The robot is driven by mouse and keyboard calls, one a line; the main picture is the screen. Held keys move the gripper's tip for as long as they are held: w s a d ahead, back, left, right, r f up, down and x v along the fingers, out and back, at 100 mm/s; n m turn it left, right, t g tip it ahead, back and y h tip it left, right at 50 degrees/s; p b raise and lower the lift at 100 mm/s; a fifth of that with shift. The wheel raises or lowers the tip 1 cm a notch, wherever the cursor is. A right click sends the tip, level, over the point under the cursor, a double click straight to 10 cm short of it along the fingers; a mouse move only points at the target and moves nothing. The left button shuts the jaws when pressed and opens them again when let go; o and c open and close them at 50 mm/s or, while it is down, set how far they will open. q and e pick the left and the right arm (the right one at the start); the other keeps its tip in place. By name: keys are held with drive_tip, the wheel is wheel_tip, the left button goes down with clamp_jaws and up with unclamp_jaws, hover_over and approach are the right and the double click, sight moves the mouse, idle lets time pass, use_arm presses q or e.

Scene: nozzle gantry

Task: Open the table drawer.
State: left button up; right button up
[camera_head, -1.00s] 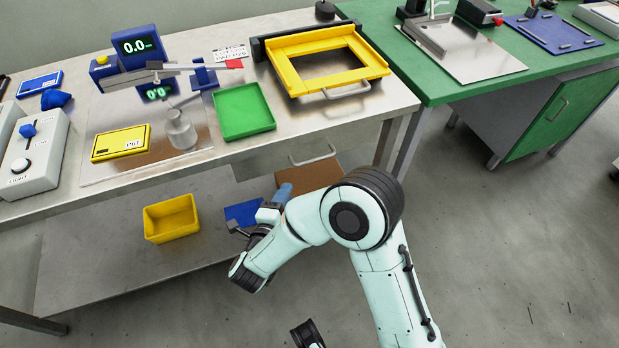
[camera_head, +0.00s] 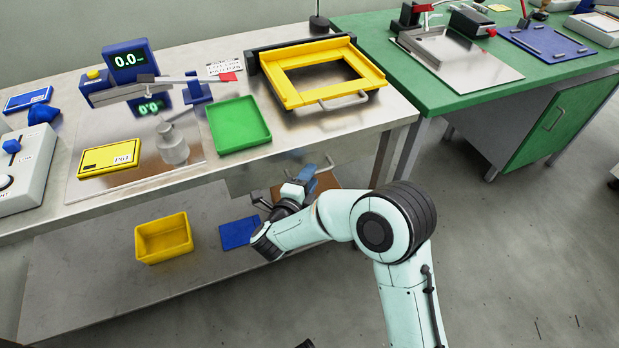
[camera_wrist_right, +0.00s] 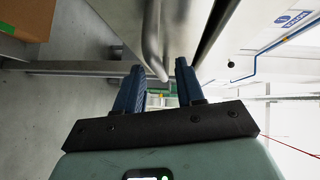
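The steel table's drawer front (camera_head: 268,172) lies under the tabletop below the green tray and appears closed. Its bar handle (camera_head: 322,162) shows just beyond my right gripper (camera_head: 304,177). In the right wrist view, the metal handle (camera_wrist_right: 152,40) comes down between the two blue fingers of the right gripper (camera_wrist_right: 158,75). Those fingers are apart, with gaps beside the handle, so it is not gripped. The gripper and wrist hide part of the drawer front in the head view.
On the tabletop are a yellow frame with its own handle (camera_head: 330,70), a green tray (camera_head: 238,124) and a blue-based instrument (camera_head: 128,62). A yellow bin (camera_head: 163,238) and a blue sheet (camera_head: 239,232) are on the lower shelf. Floor at right is clear.

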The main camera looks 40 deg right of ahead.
use_arm(q)
drive_tip(key=shift+w, duration=0.1)
use_arm(e)
drive_tip(key=shift+w+d, duration=0.15)
drive_tip(key=shift+d, duration=0.1)
clamp_jaws()
use_arm(q)
drive_tip(key=shift+a, duration=0.1)
